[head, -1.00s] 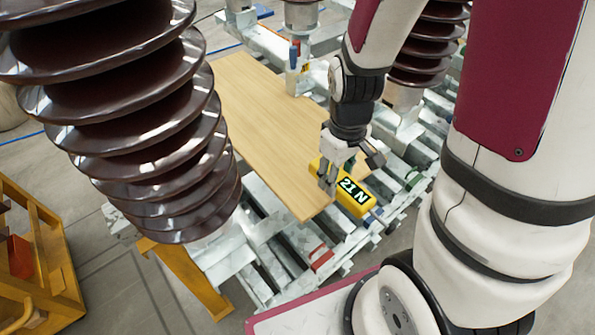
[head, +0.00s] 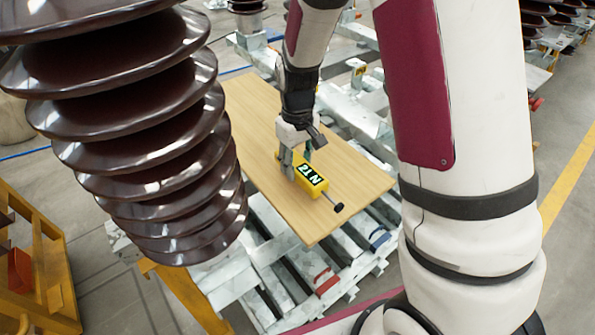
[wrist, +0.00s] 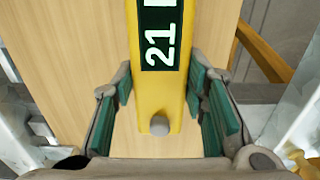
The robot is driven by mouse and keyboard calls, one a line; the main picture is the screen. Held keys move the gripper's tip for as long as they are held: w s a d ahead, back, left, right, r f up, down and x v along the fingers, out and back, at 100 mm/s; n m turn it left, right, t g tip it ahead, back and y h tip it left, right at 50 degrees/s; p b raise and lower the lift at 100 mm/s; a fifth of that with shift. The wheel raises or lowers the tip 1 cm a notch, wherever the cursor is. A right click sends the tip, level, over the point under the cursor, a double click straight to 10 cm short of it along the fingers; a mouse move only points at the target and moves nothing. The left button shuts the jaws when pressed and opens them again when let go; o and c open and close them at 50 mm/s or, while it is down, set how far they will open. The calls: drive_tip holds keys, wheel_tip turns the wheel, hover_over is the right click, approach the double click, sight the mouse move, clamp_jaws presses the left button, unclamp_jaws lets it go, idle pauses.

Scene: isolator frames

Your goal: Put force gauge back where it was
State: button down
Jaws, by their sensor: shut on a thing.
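The force gauge (head: 318,188) is a yellow box with a black display reading "21 N" and a dark rod with a round black end. My gripper (head: 298,166) is shut on it from above, over the wooden board (head: 352,182). I cannot tell whether the gauge touches the board or hangs just above it. In the wrist view the yellow body (wrist: 176,105) runs between the green finger pads (wrist: 166,100), with the board behind it. The gauge's far end is out of that view.
A large brown ribbed insulator (head: 150,130) fills the left foreground. The board lies on a grey metal frame (head: 310,262) with a red clamp-like part (head: 325,281) in front. A yellow-orange cart (head: 35,260) stands at left. The board is clear around the gauge.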

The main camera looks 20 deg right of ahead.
sight(298, 172)
drive_tip(key=shift+f, duration=1.65)
drive_tip(key=shift+b, duration=0.3)
drive_tip(key=shift+f, duration=0.2)
drive_tip(key=c, duration=1)
unclamp_jaws()
drive_tip(key=shift+o, duration=0.2)
drive_tip(key=shift+r, duration=0.1)
